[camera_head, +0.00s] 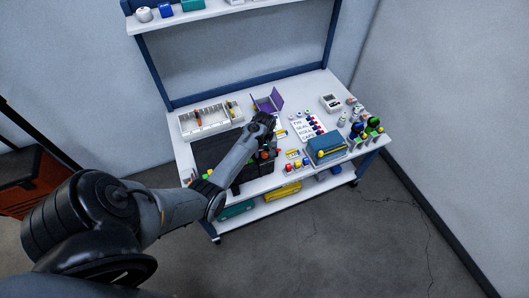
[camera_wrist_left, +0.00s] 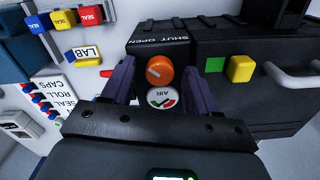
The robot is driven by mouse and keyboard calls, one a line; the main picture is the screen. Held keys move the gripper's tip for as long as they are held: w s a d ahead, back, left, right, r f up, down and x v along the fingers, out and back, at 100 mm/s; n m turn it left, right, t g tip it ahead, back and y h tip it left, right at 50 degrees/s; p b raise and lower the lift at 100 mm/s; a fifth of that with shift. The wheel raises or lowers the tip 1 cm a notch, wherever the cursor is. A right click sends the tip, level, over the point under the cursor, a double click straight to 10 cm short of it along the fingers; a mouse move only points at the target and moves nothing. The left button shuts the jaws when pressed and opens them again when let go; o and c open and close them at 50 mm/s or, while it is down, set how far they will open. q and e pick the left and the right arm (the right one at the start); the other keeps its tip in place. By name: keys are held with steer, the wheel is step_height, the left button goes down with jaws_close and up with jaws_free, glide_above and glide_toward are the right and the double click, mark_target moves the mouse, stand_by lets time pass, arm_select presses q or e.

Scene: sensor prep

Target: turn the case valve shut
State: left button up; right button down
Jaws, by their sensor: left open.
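The black case (camera_wrist_left: 245,100) carries a round orange valve knob (camera_wrist_left: 160,72) under a "SHUT OPEN" label. A short pale mark on the knob lies toward its left side; its exact setting is hard to read. A small "AIR" gauge (camera_wrist_left: 162,98) with red and green sectors sits just below the knob. In the left wrist view, my open left gripper (camera_wrist_left: 161,80) has one purple finger on each side of the knob and gauge, with visible gaps. My right gripper is out of view.
A white compartment tray (camera_head: 205,121) and an open purple box (camera_head: 268,101) stand behind the case. A caps and seals sheet (camera_head: 308,128), a blue box (camera_head: 326,149) and several small bottles crowd the right.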

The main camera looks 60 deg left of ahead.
arm_select(q)
steer(key=c, duration=1)
steer(key=shift+c, duration=0.2)
